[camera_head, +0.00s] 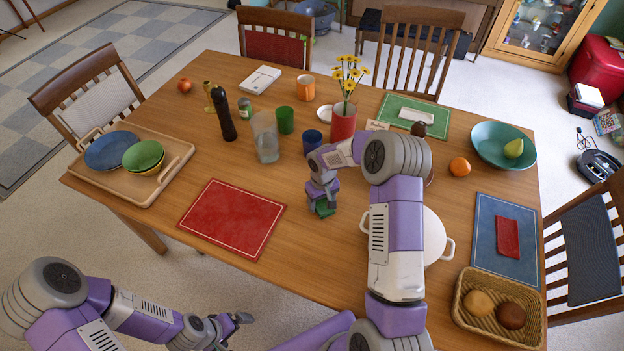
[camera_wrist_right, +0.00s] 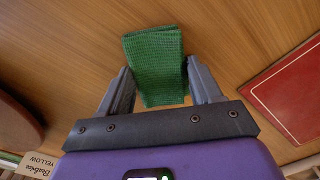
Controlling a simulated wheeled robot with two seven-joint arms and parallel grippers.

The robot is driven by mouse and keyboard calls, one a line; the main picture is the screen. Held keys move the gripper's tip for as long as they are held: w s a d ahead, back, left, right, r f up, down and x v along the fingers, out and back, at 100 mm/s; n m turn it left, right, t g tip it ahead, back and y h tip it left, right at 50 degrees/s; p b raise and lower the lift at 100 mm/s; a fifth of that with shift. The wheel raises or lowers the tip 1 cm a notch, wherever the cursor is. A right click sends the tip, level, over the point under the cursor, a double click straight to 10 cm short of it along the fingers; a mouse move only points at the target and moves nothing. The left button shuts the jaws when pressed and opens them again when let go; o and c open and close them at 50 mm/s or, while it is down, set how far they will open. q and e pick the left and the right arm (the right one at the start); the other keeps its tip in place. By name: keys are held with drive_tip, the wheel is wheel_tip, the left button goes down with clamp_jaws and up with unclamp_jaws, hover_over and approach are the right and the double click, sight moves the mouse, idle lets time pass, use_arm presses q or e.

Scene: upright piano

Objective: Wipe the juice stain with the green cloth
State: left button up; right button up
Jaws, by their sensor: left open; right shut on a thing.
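The green cloth (camera_head: 323,209) is in my right gripper (camera_head: 321,198), low over the middle of the wooden table (camera_head: 300,235). In the right wrist view the folded cloth (camera_wrist_right: 154,66) is held between the two fingers of the right gripper (camera_wrist_right: 160,82). I cannot tell whether the cloth touches the wood. I see no juice stain in either view; the cloth or my right arm may hide it. My left gripper (camera_head: 236,324) is open and empty, low and in front of the table's near edge.
A red placemat (camera_head: 232,218) lies left of the cloth. A white pot (camera_head: 435,235) stands right, partly behind my right arm. A blue cup (camera_head: 313,141), glass (camera_head: 265,138) and red vase (camera_head: 343,122) stand behind. A bread basket (camera_head: 462,310) is at the right corner. Wood between placemat and cloth is clear.

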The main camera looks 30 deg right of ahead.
wheel_tip(320, 180, up, 3)
drive_tip(key=shift+w+d+r+p, duration=0.1)
drive_tip(key=shift+p, duration=0.75)
drive_tip(key=shift+r+p, duration=1.5)
drive_tip(key=shift+r, duration=0.95)
